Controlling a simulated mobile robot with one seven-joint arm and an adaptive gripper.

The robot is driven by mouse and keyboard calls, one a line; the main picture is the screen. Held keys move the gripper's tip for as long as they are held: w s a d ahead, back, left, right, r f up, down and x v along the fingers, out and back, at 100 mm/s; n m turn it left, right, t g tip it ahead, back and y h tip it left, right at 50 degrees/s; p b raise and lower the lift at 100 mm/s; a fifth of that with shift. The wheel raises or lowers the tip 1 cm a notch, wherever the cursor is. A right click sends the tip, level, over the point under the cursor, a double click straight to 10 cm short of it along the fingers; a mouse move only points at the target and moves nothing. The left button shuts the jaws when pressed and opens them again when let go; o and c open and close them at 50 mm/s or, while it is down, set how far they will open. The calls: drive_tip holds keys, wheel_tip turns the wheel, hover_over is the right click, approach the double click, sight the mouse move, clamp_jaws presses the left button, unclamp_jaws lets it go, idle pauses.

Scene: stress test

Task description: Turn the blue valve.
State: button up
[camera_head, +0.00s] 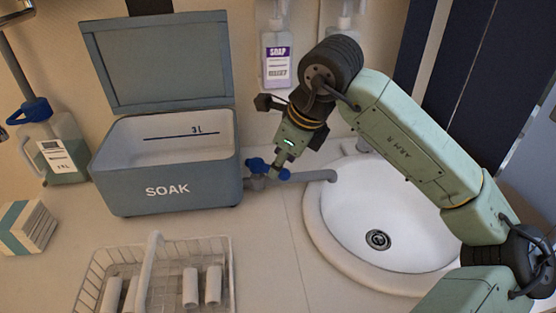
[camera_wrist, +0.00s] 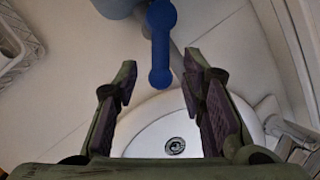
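The blue valve (camera_head: 257,165) is a handle with rounded ends on the grey spout (camera_head: 312,176) that runs from the SOAK box (camera_head: 168,188) to over the sink. In the wrist view the blue valve (camera_wrist: 160,40) lies lengthwise up the picture, its lower rounded end between the fingertips. My gripper (camera_head: 281,161) points down just above the valve. In the wrist view my gripper (camera_wrist: 160,78) is open, with a gap on both sides of the handle. Whether the fingers are level with the handle I cannot tell.
The white sink (camera_head: 340,235) is at right under my arm. The box's lid (camera_head: 157,62) stands open behind. A soap bottle (camera_head: 276,60) hangs on the wall near my wrist. A wire rack (camera_head: 222,262) with white cylinders is in front, a blue-capped jug (camera_head: 55,150) at left.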

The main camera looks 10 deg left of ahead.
sight(267, 172)
drive_tip(key=shift+x, duration=1.45)
drive_tip(key=shift+c, duration=0.2)
clamp_jaws()
